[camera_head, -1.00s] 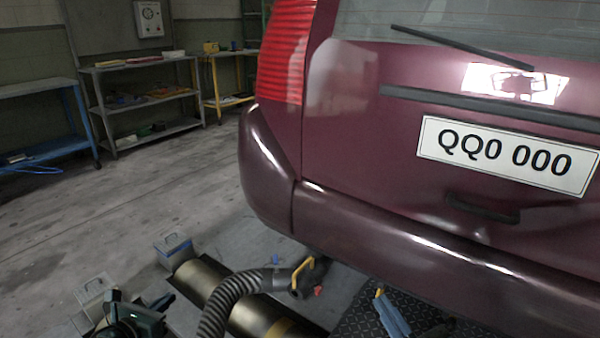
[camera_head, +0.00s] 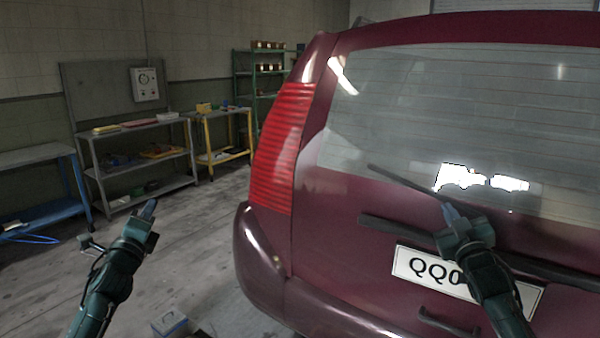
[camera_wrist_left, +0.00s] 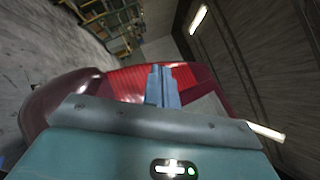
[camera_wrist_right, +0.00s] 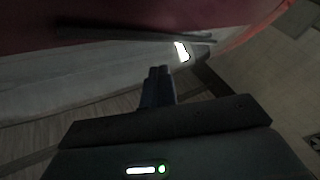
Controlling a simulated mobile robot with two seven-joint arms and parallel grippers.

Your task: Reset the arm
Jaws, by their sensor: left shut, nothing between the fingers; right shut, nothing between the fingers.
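My left gripper (camera_head: 150,208) is raised at the left of the head view, over the floor and apart from the car. Its fingers (camera_wrist_left: 162,87) are closed together and empty in the left wrist view, with the red tail light behind them. My right gripper (camera_head: 450,212) is raised in front of the car's rear and covers part of the number plate (camera_head: 410,262). Its fingers (camera_wrist_right: 158,88) are closed together and empty in the right wrist view. I cannot tell how far it is from the car. Both forearms point upward.
The dark red car (camera_head: 330,230) fills the right side. Metal shelves (camera_head: 140,165), a blue bench (camera_head: 40,190) and a yellow table (camera_head: 222,140) stand along the back wall. A grey box (camera_head: 170,324) sits on the floor at the bottom. The floor between is clear.

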